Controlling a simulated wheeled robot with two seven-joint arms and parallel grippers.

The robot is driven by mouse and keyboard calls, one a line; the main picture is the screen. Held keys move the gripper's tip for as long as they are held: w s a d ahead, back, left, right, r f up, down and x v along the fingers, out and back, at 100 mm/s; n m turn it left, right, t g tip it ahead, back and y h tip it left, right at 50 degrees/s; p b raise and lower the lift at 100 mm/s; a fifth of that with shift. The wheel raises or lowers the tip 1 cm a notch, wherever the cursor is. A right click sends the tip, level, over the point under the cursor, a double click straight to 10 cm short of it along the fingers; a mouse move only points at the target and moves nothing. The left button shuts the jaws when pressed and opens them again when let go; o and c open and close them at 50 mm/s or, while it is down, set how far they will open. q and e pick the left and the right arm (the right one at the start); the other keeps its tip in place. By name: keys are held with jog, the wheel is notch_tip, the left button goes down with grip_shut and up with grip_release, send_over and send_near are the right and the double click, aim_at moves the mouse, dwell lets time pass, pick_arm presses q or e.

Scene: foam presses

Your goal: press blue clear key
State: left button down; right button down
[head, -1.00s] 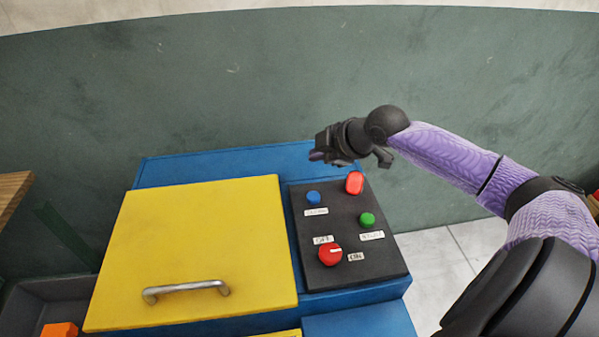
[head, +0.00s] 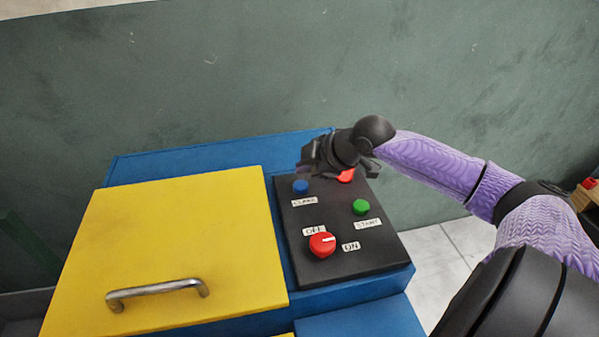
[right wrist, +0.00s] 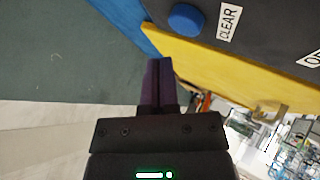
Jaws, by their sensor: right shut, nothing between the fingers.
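The blue clear key (head: 300,187) sits at the upper left of the black control panel (head: 350,256), above a label that reads CLEAR. It also shows in the right wrist view (right wrist: 186,18), at the top beside its label. My right gripper (head: 306,168) is just above and behind the blue key in the head view, apart from it as far as I can tell. In the right wrist view its purple fingers (right wrist: 158,82) are closed together with nothing between them, below the key in the picture. My left gripper is not in view.
The panel also carries a red button (head: 346,175) partly hidden by my gripper, a green START button (head: 360,207) and a red OFF/ON knob (head: 322,245). A yellow lid (head: 180,250) with a metal handle (head: 158,291) lies left. A green wall (head: 480,90) stands behind.

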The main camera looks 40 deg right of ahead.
aim_at(297, 182)
jog(key=shift+f, duration=0.8)
dwell(0.8)
dwell(0.6)
jog(key=shift+f, duration=0.35)
jog(key=shift+f, duration=0.55)
dwell(0.4)
dwell(0.3)
jog(key=shift+r+p, duration=0.85)
jog(key=shift+r, duration=0.1)
